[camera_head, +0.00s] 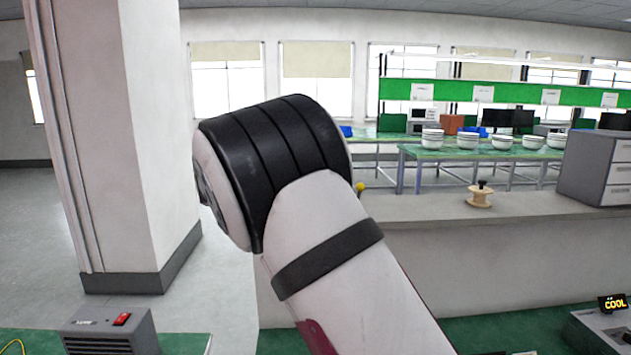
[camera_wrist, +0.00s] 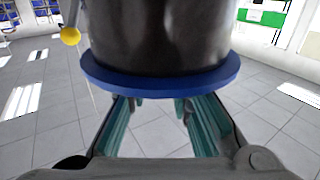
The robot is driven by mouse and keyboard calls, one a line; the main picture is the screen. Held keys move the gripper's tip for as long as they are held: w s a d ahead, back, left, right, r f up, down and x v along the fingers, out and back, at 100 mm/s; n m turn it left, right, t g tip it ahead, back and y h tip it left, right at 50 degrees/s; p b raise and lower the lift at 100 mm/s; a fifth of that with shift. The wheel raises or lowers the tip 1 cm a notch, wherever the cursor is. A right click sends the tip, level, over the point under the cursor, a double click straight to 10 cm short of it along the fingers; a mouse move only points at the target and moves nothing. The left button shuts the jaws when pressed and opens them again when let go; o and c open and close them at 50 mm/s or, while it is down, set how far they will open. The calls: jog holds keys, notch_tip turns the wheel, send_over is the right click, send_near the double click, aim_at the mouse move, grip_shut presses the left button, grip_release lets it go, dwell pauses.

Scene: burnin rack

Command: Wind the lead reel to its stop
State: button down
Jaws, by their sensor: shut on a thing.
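In the wrist view a dark drum with a blue rim (camera_wrist: 160,80), which I take to be the lead reel, fills the upper middle, very close. A yellow ball (camera_wrist: 70,36) sits at its left by a grey post, with a thin pale line below. The yellow ball also shows in the head view (camera_head: 360,187), just right of my arm. My gripper (camera_wrist: 160,106) reaches under the blue rim with its teal fingers a little apart. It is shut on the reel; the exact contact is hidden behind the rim. In the head view my arm hides the reel and gripper.
A pale wooden spool with a black knob (camera_head: 480,196) stands on the grey counter (camera_head: 430,212), left of a grey drawer unit (camera_head: 598,168). A grey box with a red switch (camera_head: 112,328) is at lower left. A white pillar (camera_head: 150,130) rises at left. Bowls (camera_head: 467,140) stand behind.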

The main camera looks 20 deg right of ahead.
jog(key=m+g+b, duration=0.2)
jog(key=g, duration=0.1)
jog(key=m+g+h+b, duration=0.1)
jog(key=b, duration=0.1)
jog(key=shift+w+f+g, duration=0.3)
jog(key=m+g+b, duration=0.2)
jog(key=g+b, duration=0.1)
jog(key=m+g+b, duration=0.1)
jog(key=g, duration=0.1)
jog(key=shift+s+r, duration=0.2)
jog(key=shift+r, duration=0.05)
jog(key=shift+b, duration=0.4)
jog(key=shift+s+r+m+g+b, duration=0.1)
jog(key=shift+r+m+g+b, duration=0.1)
jog(key=shift+m+g+b, duration=0.35)
jog(key=c, duration=1.5)
grip_release()
jog(key=shift+d, duration=0.1)
jog(key=shift+o, duration=0.2)
jog(key=shift+s+n+t+p, duration=0.1)
jog(key=shift+n+t+p, duration=0.15)
jog(key=shift+p, duration=0.45)
